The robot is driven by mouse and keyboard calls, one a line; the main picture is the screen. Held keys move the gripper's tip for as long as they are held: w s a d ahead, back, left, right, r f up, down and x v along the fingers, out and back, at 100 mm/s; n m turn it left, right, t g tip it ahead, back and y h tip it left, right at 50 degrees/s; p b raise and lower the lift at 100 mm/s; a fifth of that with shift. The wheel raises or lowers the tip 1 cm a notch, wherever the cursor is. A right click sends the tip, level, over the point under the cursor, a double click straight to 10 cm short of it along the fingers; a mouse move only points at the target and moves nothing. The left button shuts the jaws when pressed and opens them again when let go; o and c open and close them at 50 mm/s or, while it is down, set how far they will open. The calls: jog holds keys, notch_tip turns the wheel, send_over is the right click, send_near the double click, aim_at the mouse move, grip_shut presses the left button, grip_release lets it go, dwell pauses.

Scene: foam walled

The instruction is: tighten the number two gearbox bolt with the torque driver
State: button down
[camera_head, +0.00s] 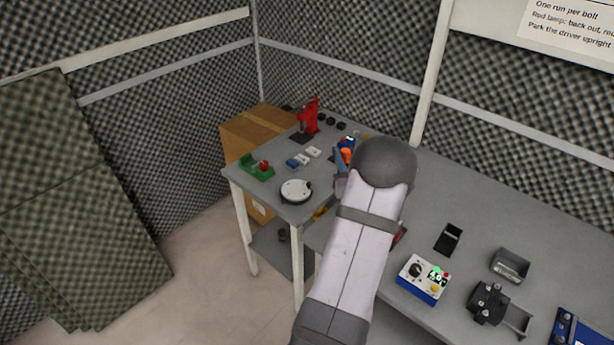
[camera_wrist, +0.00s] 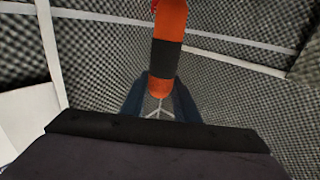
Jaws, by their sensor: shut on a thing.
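The torque driver, an orange tool with a black band, shows in the wrist view (camera_wrist: 170,30), rising between my gripper's dark blue fingers (camera_wrist: 160,100). My gripper is shut on it. In the head view a bit of orange (camera_head: 347,155) shows beside my gripper (camera_head: 343,163), at the far part of the bench; my arm hides most of both. The driver's tip cannot be made out. A dark block with round studs on top (camera_head: 490,301), perhaps the gearbox, sits on the bench at right. The bolt numbers are not readable.
A control box (camera_head: 423,280) with a lit green display stands left of the dark block. Nearby are a grey tray (camera_head: 510,265), a black pad (camera_head: 448,238) and a blue item (camera_head: 580,330). A red stand (camera_head: 310,117), white disc (camera_head: 296,191) and green holder (camera_head: 257,167) occupy the far end.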

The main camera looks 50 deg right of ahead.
jog(key=s+d+f+m+g+h, duration=0.2)
jog(key=s+d+m+g+h, duration=0.5)
jog(key=s, duration=0.9)
jog(key=d+m+g, duration=0.2)
jog(key=d+g, duration=0.2)
jog(key=shift+d+g, duration=0.15)
jog(key=shift+g, duration=0.25)
jog(key=shift+b, duration=0.5)
notch_tip(320, 180, down, 6)
jog(key=b, duration=0.6)
jog(key=shift+r, duration=0.15)
jog(key=shift+b, duration=0.9)
